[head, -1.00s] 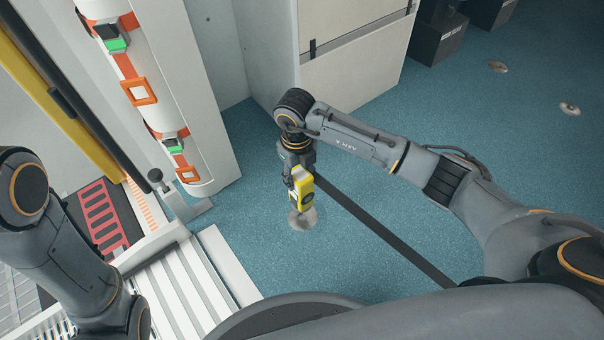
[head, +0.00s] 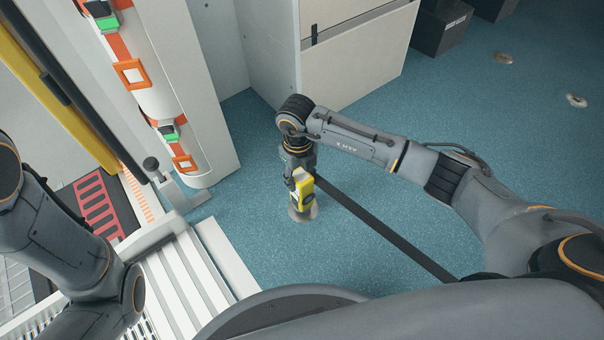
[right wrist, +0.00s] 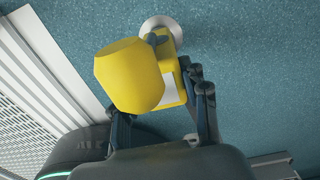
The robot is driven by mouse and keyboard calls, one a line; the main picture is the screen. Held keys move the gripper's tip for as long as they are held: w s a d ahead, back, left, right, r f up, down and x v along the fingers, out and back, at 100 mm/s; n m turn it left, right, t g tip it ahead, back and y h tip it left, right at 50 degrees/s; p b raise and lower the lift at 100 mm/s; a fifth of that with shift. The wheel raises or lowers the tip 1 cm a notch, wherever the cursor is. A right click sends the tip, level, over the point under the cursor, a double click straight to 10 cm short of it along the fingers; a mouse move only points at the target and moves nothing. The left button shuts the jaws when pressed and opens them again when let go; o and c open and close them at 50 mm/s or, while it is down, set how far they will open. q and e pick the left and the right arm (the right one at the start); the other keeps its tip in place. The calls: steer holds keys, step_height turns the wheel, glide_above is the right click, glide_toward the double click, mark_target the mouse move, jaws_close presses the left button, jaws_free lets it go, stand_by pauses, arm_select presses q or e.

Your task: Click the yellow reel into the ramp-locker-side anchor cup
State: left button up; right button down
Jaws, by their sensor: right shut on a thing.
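The yellow reel (head: 304,193) is held upright in my right gripper (head: 299,178), low over the floor. In the right wrist view the reel (right wrist: 130,75) sits between the dark fingers of the gripper (right wrist: 165,90). The round metal anchor cup (head: 303,214) is directly under the reel, which partly covers it; its pale rim also shows in the right wrist view (right wrist: 172,30). I cannot tell whether the reel's lower end touches the cup or sits inside it. My left arm enters at the left, but its gripper is out of frame.
A dark strap (head: 385,228) runs across the blue floor to the lower right. A white locker (head: 355,60) stands behind my right arm. A white column with orange buckles (head: 180,130) is at left, above ribbed ramp panels (head: 190,280). Other floor cups (head: 577,101) lie far right.

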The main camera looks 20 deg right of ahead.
steer(key=shift+p, duration=0.7)
stand_by(1.6)
steer(key=shift+f+b, duration=0.75)
steer(key=shift+f, duration=0.35)
steer(key=c, duration=0.6)
jaws_free()
steer(key=shift+s, duration=0.1)
step_height(320, 180, up, 12)
steer(key=shift+r, duration=0.1)
stand_by(0.4)
